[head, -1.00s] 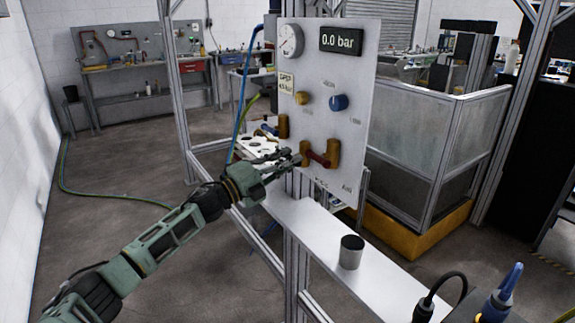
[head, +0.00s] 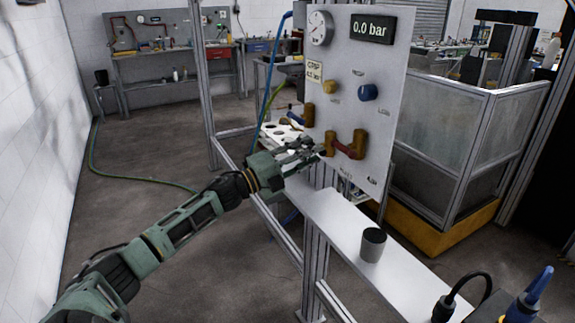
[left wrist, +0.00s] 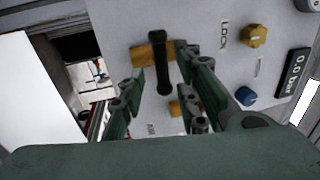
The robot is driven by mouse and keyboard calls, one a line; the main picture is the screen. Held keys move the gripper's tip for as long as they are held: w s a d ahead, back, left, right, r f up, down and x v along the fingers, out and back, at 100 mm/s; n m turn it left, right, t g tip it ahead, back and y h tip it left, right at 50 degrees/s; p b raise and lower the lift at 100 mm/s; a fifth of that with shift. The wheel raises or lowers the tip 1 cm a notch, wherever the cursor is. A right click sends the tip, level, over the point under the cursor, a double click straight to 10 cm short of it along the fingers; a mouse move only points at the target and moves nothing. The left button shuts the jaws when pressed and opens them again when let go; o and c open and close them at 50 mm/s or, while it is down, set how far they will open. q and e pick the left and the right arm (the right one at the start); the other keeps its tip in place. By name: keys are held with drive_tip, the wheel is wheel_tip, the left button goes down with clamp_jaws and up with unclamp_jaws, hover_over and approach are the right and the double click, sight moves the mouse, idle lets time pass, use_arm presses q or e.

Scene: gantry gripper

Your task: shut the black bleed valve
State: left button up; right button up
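The black bleed valve's lever (left wrist: 160,62) shows in the left wrist view, standing out from a brass body (left wrist: 141,56) on the grey panel. My left gripper (left wrist: 160,108) is open, with one pair of green finger links on each side of the lever. I cannot tell whether a finger touches it. In the head view my left gripper (head: 318,149) is close to the panel (head: 382,75), beside the lower brass fittings (head: 358,146) and the red handle (head: 344,151). The black lever cannot be made out there.
The panel also carries a gauge (head: 320,28), a display (head: 373,29) reading 0.0 bar, a yellow knob (head: 329,87) and a blue knob (head: 368,92). A grey cup (head: 373,245) stands on the white shelf (head: 335,215) below. Frame posts (head: 318,250) stand close to my left arm.

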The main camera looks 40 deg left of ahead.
use_arm(q)
drive_tip(key=v, duration=1)
drive_tip(key=shift+s+f, duration=0.15)
drive_tip(key=shift+s, duration=0.1)
drive_tip(key=shift+a, duration=0.1)
